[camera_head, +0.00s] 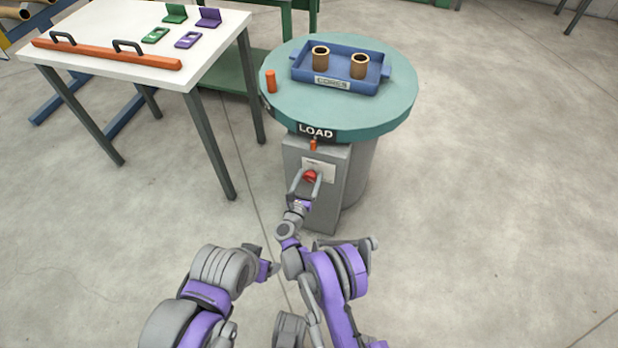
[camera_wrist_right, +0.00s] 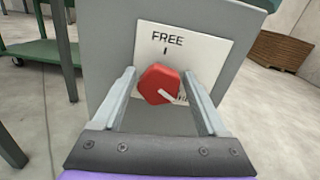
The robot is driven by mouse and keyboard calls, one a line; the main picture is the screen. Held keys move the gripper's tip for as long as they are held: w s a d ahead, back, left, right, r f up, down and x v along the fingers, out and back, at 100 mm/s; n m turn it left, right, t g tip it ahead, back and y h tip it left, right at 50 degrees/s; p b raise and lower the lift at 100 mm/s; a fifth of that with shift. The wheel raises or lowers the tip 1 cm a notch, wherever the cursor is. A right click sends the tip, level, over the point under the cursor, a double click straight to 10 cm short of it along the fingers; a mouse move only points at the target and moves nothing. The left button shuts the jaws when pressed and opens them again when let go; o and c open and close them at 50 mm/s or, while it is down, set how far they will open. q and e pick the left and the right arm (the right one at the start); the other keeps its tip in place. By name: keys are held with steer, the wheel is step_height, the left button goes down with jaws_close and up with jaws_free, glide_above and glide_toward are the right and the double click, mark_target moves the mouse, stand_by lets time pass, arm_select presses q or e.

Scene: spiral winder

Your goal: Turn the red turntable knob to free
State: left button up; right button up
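The red turntable knob (camera_head: 310,176) sits on a white plate on the front of the grey pedestal under the turntable. In the right wrist view the knob (camera_wrist_right: 158,84) has a pale pointer line aimed down and right, away from the "FREE" mark at the top of the plate (camera_wrist_right: 180,48). My right gripper (camera_head: 305,180) is at the knob; in the wrist view its open fingers (camera_wrist_right: 158,90) stand on either side of it, with gaps showing. Lettering at the lower right of the plate is partly hidden. My left gripper (camera_head: 262,268) is low beside the right arm, its fingers not clear.
The round green turntable (camera_head: 400,105) marked "LOAD" carries a blue tray (camera_head: 345,88) with two brown cores, and an orange peg (camera_head: 271,81). A white table (camera_head: 100,30) with an orange bar stands at left. Floor at right is clear.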

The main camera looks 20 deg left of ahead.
jaws_close()
